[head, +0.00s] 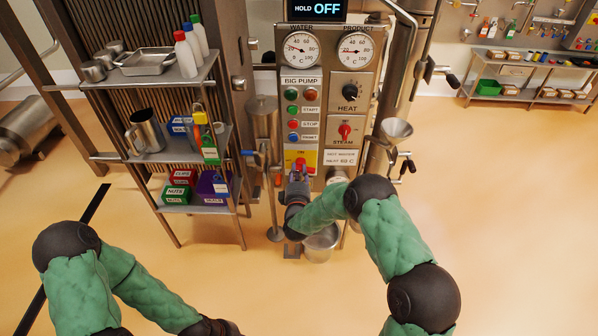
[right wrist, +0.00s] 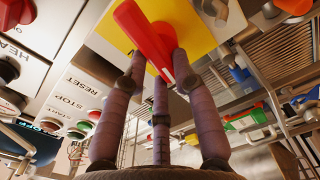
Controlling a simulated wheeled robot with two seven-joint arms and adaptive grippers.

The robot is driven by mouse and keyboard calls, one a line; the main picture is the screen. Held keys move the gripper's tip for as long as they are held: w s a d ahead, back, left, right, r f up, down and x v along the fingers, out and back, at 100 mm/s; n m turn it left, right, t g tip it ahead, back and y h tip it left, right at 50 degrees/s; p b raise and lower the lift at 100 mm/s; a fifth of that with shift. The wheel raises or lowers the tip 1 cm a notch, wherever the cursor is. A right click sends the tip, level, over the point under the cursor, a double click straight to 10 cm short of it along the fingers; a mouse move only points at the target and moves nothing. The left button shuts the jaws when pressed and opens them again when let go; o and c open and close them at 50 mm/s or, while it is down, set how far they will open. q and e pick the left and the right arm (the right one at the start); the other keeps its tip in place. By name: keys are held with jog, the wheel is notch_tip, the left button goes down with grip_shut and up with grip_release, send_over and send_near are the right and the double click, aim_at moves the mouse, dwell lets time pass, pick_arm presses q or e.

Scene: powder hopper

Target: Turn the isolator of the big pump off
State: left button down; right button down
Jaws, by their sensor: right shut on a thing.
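The isolator of the big pump is a red handle (right wrist: 143,34) on a yellow plate (right wrist: 192,22), below the BIG PUMP buttons. In the head view the yellow plate (head: 314,157) shows low on the panel's left side, with a little of the red handle (head: 300,163) above my gripper. My right gripper (head: 299,174) is at the handle. In the right wrist view its fingers (right wrist: 158,72) are shut around the handle's near end. The handle slants across that view; its exact setting cannot be told. My left arm is low at the left, its gripper out of view.
The panel has green, red and blue buttons (head: 292,124), a HEAT knob (head: 350,90) and a red STEAM knob (head: 345,131). A shelf rack (head: 150,82) with bottles, a jug and boxes stands left. A funnel (head: 396,130) is right; a bucket (head: 321,244) stands below.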

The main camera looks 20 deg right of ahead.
jog(key=shift+a+n, duration=0.1)
jog(key=shift+n, duration=1)
jog(key=c, duration=1)
grip_release()
jog(key=shift+f, duration=0.1)
jog(key=v, duration=1.2)
